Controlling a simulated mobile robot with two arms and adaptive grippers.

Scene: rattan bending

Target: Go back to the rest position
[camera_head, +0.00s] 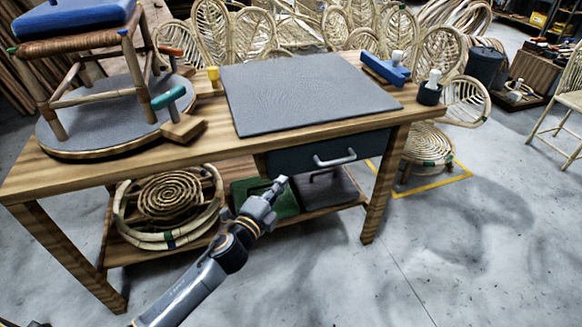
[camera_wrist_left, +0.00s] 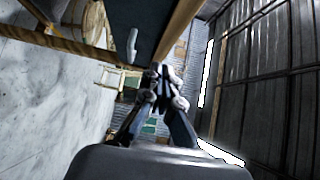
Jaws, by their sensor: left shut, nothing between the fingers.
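My left gripper (camera_head: 279,182) is in front of the workbench, below the level of its top and near the dark drawer (camera_head: 290,159). Its fingers are shut and empty; they also show in the left wrist view (camera_wrist_left: 160,72). The drawer's pale handle (camera_head: 335,159) is to the right of the gripper in the head view, apart from it. The handle also shows in the left wrist view (camera_wrist_left: 132,45). My right gripper is not in either view.
The wooden workbench (camera_head: 215,131) carries a grey mat (camera_head: 305,90), a blue tool (camera_head: 386,68) and a dark cup (camera_head: 430,93). A stool (camera_head: 80,45) stands on a round turntable (camera_head: 90,140) at left. Coiled rattan (camera_head: 165,198) lies below. The floor at front right is clear.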

